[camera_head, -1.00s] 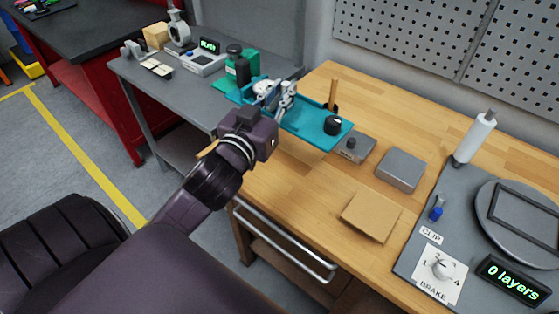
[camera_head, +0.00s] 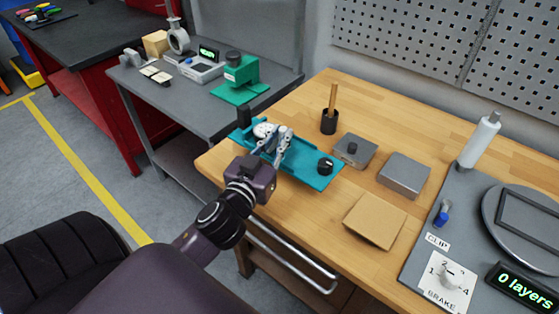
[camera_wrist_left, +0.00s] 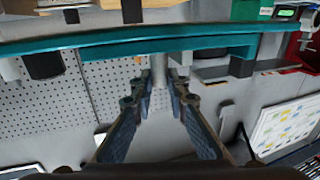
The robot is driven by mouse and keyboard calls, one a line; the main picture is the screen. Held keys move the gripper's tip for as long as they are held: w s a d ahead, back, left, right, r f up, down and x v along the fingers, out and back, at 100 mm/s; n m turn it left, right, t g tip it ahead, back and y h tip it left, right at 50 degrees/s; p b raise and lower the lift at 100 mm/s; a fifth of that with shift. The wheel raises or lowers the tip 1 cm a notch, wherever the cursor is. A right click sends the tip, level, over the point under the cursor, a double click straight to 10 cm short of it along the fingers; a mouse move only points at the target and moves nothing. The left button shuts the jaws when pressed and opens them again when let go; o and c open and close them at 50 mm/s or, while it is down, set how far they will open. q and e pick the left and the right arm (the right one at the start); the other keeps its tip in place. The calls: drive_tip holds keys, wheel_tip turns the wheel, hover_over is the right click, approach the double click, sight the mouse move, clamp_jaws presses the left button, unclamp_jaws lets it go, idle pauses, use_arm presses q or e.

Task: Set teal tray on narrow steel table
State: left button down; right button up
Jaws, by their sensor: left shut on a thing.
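The teal tray (camera_head: 318,174) is in my left gripper (camera_head: 279,146), over the left end of the wooden bench. It carries a black knob (camera_head: 325,164) at its right end and a dark block at its left end. The gripper is shut on the tray's middle. In the left wrist view, the tray (camera_wrist_left: 150,42) spans the top, beyond my gripper fingers (camera_wrist_left: 160,88). I cannot tell how high it is above the bench. The narrow steel table (camera_head: 180,97) stands behind and left of the tray. My right gripper is not in view.
A green device (camera_head: 238,75), a small scale (camera_head: 202,68) and other items stand along the steel table's back; its front has bare room. On the wooden bench (camera_head: 290,215) are a black cup (camera_head: 329,122), two grey boxes and a tan sheet (camera_head: 375,221).

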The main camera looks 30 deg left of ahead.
use_arm(q)
drive_tip(key=shift+f+b, duration=0.6)
drive_tip(key=shift+f, duration=2.75)
drive_tip(key=shift+f, duration=0.1)
drive_tip(key=shift+f, duration=0.15)
drive_tip(key=c, duration=1.9)
unclamp_jaws()
